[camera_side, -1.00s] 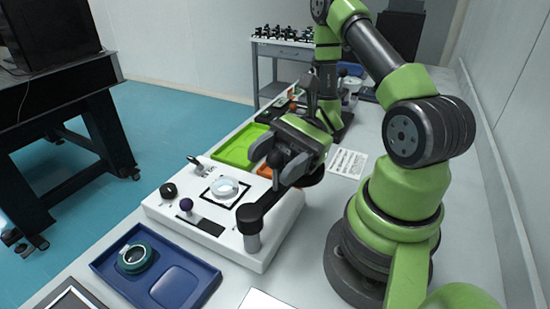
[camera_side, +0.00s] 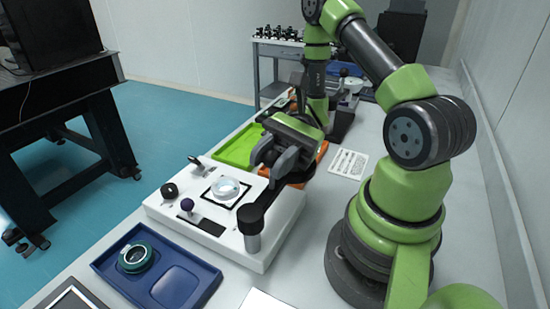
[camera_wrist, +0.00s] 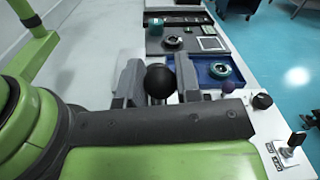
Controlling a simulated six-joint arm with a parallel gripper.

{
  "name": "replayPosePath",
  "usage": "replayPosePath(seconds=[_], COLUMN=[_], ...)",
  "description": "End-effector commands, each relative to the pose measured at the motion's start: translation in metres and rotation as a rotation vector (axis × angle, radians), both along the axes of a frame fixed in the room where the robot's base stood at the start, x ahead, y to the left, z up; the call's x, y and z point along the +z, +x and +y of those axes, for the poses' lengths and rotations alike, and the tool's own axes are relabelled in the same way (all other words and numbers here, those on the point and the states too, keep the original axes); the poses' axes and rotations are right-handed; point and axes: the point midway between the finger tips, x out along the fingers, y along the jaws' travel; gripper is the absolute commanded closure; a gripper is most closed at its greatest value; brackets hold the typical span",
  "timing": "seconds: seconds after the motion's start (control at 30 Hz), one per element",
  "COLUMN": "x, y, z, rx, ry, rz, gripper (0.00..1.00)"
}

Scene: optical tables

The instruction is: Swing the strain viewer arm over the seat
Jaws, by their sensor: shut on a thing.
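The white strain viewer base (camera_side: 262,262) stands on the table. Its black swing arm (camera_side: 262,203) runs from a post at the near right corner, up and right to beneath my gripper (camera_side: 268,163). My gripper is shut on the arm's black ball knob (camera_wrist: 160,82), which sits between the two grey fingers in the wrist view. The arm's outer end is partly hidden by my gripper, to the right of the seat. The seat (camera_side: 225,188) is a pale round disc in a black square outline on the base's top; nothing covers it.
A blue tray (camera_side: 205,283) with a green ring (camera_side: 135,258) lies in front of the base. A green tray (camera_side: 238,148) and an orange tray (camera_side: 321,152) lie behind it. A purple knob (camera_side: 187,205) and a black knob (camera_side: 169,191) stand on the base.

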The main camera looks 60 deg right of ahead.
Motion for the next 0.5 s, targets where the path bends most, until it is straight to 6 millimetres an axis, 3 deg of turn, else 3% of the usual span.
replayPosePath(seconds=[0.5], x=[0.0], y=[0.031], z=[0.007], rx=[0.462], ry=[-0.004], rz=[-0.003], gripper=[1.0])
